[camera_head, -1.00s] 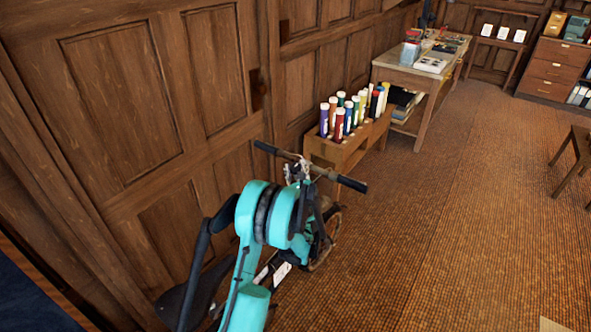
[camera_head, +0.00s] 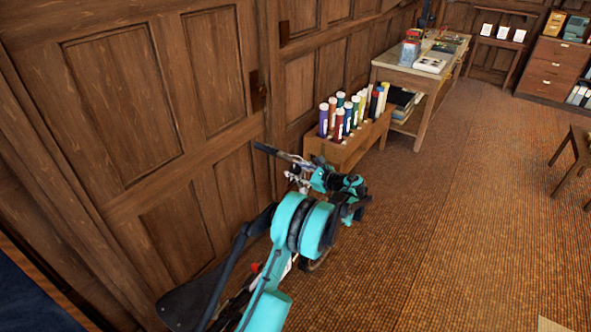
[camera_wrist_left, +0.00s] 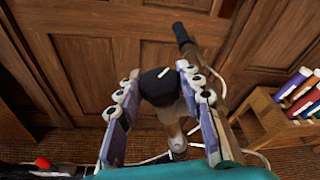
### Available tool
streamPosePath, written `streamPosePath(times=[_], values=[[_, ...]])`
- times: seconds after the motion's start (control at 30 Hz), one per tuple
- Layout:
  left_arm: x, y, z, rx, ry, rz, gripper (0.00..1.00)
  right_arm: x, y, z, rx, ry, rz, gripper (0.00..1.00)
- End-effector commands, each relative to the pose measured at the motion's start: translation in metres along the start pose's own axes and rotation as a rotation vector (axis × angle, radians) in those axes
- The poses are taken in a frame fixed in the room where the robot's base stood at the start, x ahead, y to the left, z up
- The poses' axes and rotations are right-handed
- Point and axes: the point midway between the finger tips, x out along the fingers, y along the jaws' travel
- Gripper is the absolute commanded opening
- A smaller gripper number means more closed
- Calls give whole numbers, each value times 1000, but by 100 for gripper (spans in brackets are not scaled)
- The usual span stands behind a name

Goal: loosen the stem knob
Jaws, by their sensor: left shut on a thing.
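The stem knob (camera_wrist_left: 160,86) is a dark round cap with a short white mark on top, above the pale stem of a bicycle in the left wrist view. My left gripper (camera_wrist_left: 158,76) has one finger on each side of the knob and is shut on it. In the head view the left gripper (camera_head: 299,177) is small and partly hidden at the handlebar (camera_head: 275,153), with my teal arm over much of the bicycle. The knob cannot be made out there. My right gripper is not in view.
A panelled wooden wall (camera_head: 120,95) stands close along the left. A wooden rack (camera_head: 340,152) with several coloured tubes stands just beyond the handlebar. The black saddle (camera_head: 190,305) is near the front.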

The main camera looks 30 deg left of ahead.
Motion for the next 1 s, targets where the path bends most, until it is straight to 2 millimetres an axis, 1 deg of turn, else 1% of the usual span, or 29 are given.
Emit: streamPosePath(times=[0.3,0.4,0.7,1.0], values=[[1,-2,1,-74,0,289,7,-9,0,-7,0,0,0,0],[1,-2,1,-91,-1,354,7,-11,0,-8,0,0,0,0],[2,0,0,-121,-1,468,7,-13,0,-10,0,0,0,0],[2,0,0,-135,-1,526,7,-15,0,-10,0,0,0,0]])
